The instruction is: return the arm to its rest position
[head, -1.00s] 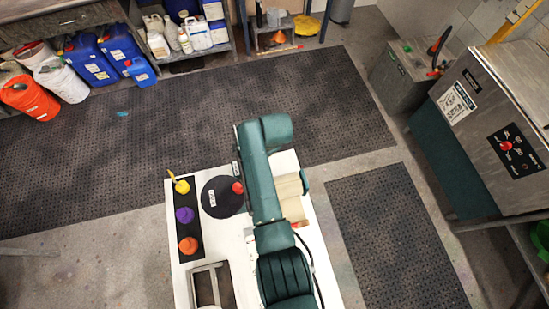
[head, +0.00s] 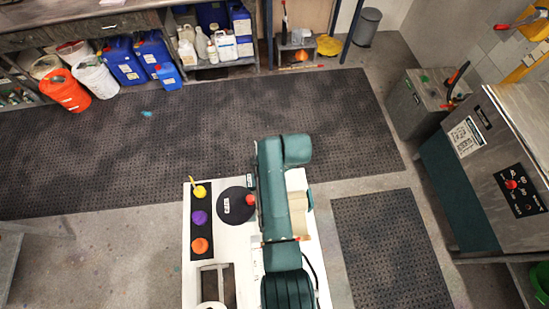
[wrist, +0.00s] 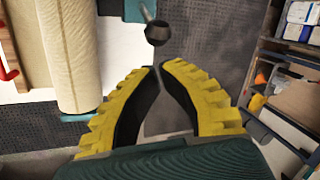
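My arm (head: 286,200), green and folded, reaches over a white-topped surface (head: 228,258) in the head view, with its gripper hidden there. In the wrist view, my gripper (wrist: 159,68) shows two yellow fingers with black inner pads. The fingertips are close together with a narrow gap and nothing seen between them. A dark ball on a thin rod (wrist: 157,34) shows just beyond the tips; I cannot tell what it belongs to. A cream roll (wrist: 76,55) lies to the left of the fingers, apart from them.
The white surface carries a black disc (head: 235,206) and a dark strip with yellow, purple and orange knobs (head: 200,218). Dark floor mats (head: 120,150) lie beyond. Buckets (head: 65,92) and jugs stand at the back left. A steel cabinet (head: 500,150) stands at right.

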